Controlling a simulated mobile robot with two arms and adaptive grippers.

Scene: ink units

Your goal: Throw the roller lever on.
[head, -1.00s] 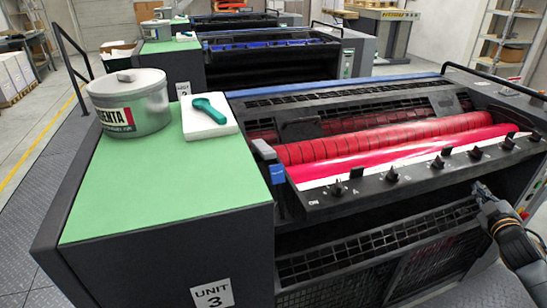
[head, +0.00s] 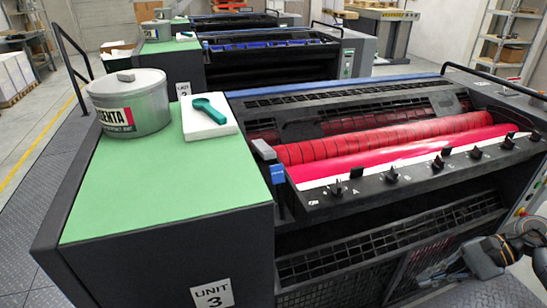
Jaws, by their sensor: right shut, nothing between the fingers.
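A lever with a grey block-shaped handle (head: 264,150) stands at the left end of the red rollers on unit 3, beside the green-topped cabinet. A blue part (head: 277,173) sits just below the handle. I take this to be the roller lever; no on or off marking on it is legible. My right gripper (head: 428,277) is low at the right, in front of the machine's lower guard, well to the right of and below the lever. It is shut and empty, and not touching the lever. My left gripper is not in view.
The ink tray's front edge (head: 385,190) carries several black keys and projects forward. Red rollers (head: 390,137) lie behind it. An ink can (head: 130,105) and a teal tool (head: 210,106) on a white pad rest on the green top (head: 165,195). Coloured buttons (head: 521,211) are at far right.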

